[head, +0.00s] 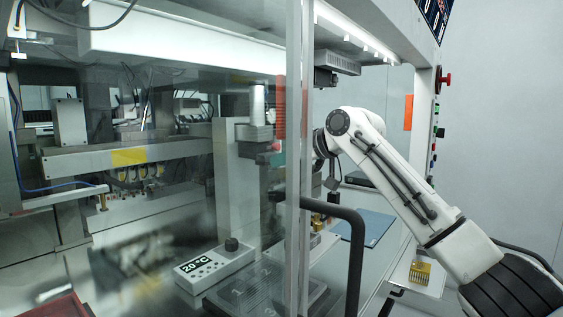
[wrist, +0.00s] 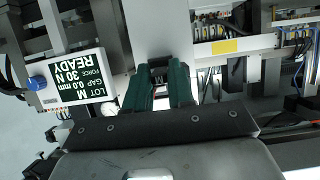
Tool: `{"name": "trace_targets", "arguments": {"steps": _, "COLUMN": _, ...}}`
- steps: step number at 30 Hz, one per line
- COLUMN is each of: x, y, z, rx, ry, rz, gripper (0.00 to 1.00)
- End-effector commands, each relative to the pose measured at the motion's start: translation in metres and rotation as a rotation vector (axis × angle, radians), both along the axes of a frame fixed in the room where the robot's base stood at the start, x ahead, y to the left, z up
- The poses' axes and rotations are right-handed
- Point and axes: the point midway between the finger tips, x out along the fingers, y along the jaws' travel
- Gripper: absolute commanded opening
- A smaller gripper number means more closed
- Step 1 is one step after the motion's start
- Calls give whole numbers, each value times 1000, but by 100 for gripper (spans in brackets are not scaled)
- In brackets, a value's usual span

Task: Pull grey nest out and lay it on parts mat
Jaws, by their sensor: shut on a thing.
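Most of the piece is hidden by the fingers. A pale grey column or block lies just beyond the fingertips; I cannot tell whether the piece touches it. In the head view my arm reaches into the machine from the right, and my gripper is hidden or unclear behind the door post. A flat blue mat (head: 374,226), likely the parts mat, lies on the bench below my arm.
A glass door with a post (head: 298,120) and black handle (head: 356,245) stands in front. A control box (head: 214,267) and dark numbered trays (head: 248,297) lie behind the glass. A readout (wrist: 80,78) reads READY. A yellow part (head: 420,271) sits right. The mat looks clear.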

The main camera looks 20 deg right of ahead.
Motion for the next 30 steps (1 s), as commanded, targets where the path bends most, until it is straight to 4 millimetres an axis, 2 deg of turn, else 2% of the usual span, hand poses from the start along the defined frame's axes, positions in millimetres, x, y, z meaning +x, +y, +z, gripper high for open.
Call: {"name": "trace_targets", "arguments": {"steps": 30, "x": -37, "y": -27, "z": -1, "rx": 0, "ry": 0, "rz": -1, "gripper": 0}}
